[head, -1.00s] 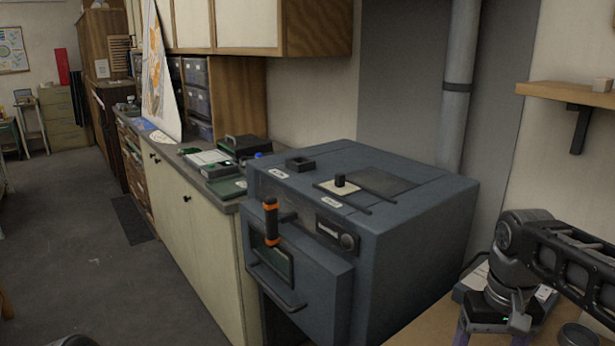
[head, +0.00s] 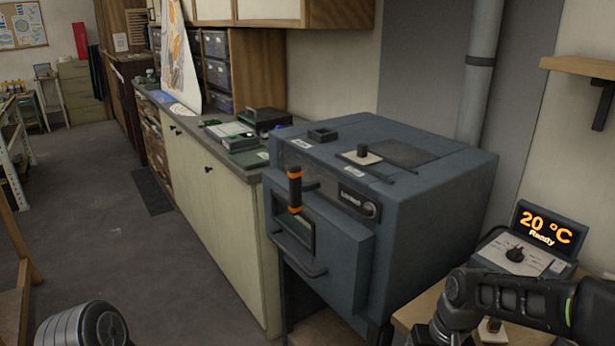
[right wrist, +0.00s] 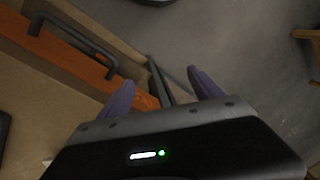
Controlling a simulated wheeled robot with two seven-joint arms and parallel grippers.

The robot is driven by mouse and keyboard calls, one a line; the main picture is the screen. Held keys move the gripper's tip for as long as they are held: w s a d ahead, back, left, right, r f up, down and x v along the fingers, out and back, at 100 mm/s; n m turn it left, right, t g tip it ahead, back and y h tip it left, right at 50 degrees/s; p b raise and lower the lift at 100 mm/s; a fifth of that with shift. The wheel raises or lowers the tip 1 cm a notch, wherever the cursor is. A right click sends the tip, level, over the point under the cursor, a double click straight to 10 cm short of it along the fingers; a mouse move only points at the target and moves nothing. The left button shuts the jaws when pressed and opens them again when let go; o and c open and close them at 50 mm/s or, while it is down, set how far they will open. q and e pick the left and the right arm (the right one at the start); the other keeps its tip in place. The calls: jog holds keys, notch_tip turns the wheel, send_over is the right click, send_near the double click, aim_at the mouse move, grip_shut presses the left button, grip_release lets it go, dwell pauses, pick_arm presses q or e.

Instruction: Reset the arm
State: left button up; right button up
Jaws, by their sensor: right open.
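My right arm (head: 505,298) comes in at the lower right of the head view and bends down over the small wooden bench. Its gripper is below the head view's edge. In the right wrist view my right gripper (right wrist: 160,88) has its two purple fingers apart, with nothing between them. Beyond them show an orange bar (right wrist: 55,55), a dark handle (right wrist: 75,32) and grey floor. A grey link of my left arm (head: 85,325) shows at the lower left of the head view; its gripper is out of view.
A blue-grey kiln (head: 425,215) with an orange-banded handle (head: 295,190) stands in the middle, its door shut. A controller (head: 540,235) reading "20 °C Ready" sits on the bench (head: 410,315). A counter (head: 215,180) runs along the wall.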

jog(key=s+a+f+y, duration=0.1)
jog(key=s+a+f, duration=0.25)
jog(key=f, duration=0.35)
jog(key=s+a+f, duration=0.3)
jog(key=a+f, duration=0.2)
jog(key=f, duration=0.2)
jog(key=s+a+f+y, duration=0.1)
jog(key=s+a+f, duration=0.25)
jog(key=f, duration=0.35)
jog(key=s+a+f+m, duration=0.1)
jog(key=s+a+f, duration=0.3)
jog(key=s, duration=0.4)
jog(key=shift+s+f, duration=0.4)
jog(key=shift+f, duration=0.2)
